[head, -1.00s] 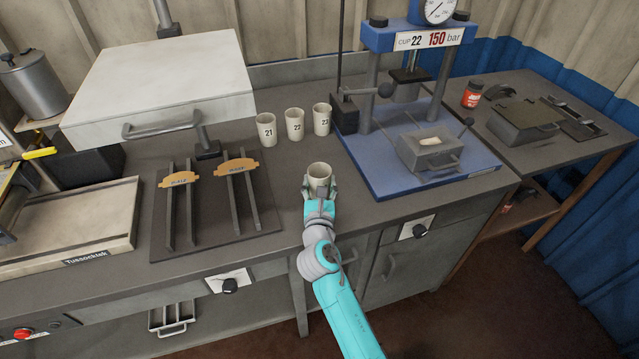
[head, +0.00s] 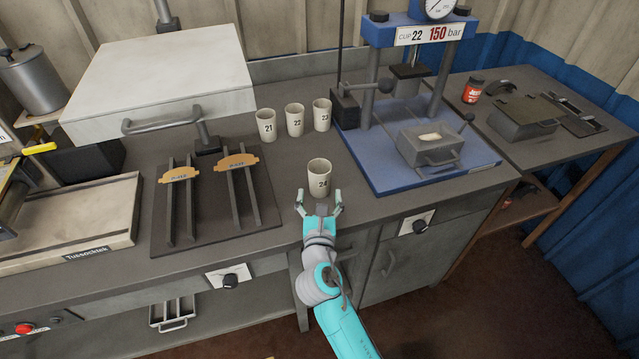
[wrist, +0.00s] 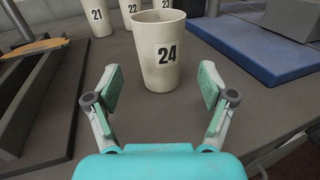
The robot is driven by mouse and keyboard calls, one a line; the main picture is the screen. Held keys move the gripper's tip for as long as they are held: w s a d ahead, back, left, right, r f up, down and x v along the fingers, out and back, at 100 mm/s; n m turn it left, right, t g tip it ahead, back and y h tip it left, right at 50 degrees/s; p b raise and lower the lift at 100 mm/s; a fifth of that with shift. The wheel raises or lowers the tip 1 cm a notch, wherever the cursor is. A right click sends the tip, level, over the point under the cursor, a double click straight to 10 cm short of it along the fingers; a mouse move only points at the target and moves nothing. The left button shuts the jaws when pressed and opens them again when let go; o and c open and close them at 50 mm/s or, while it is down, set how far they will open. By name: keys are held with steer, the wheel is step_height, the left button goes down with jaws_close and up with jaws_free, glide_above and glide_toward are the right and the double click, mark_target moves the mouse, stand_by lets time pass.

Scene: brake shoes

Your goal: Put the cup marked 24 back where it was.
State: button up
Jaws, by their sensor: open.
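The cream cup marked 24 (head: 319,176) stands upright on the grey bench, in front of the row of other cups. Its number faces me in the wrist view (wrist: 162,62). My gripper (head: 319,203) is open and empty, just in front of the cup at the bench's front edge. In the wrist view its two green-padded fingers (wrist: 158,92) are spread wide, with the cup beyond them and clear of both. Cups 21 (head: 266,125), 22 (head: 295,120) and 23 (head: 321,115) stand upright in a row behind it.
A blue press base (head: 375,167) with a sign reading cup 22, 150 bar stands to the right. A dark rack with rails and tan tags (head: 212,228) lies to the left. Bare bench shows between cup 24 and the row.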

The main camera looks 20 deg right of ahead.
steer(key=v, duration=0.6)
steer(key=s+d+f+m+g+y, duration=0.1)
steer(key=s+f+m+y, duration=0.1)
steer(key=s+f+m, duration=0.35)
steer(key=s+d+f+m+g+y, duration=0.1)
steer(key=s+f+m+y, duration=0.15)
steer(key=s, duration=0.65)
steer(key=s+f+m+y, duration=0.1)
steer(key=s+f+m, duration=0.2)
steer(key=s+m, duration=0.35)
steer(key=s+d+r+m, duration=0.1)
steer(key=s+r+m, duration=0.3)
steer(key=s+m, duration=0.5)
steer(key=s+d+r+m, duration=0.1)
steer(key=s+r+m, duration=0.4)
steer(key=s+m, duration=0.3)
steer(key=s, duration=0.4)
steer(key=shift+r+m, duration=0.2)
steer(key=shift+m, duration=0.15)
steer(key=shift+s, duration=0.1)
steer(key=shift+c, duration=0.3)
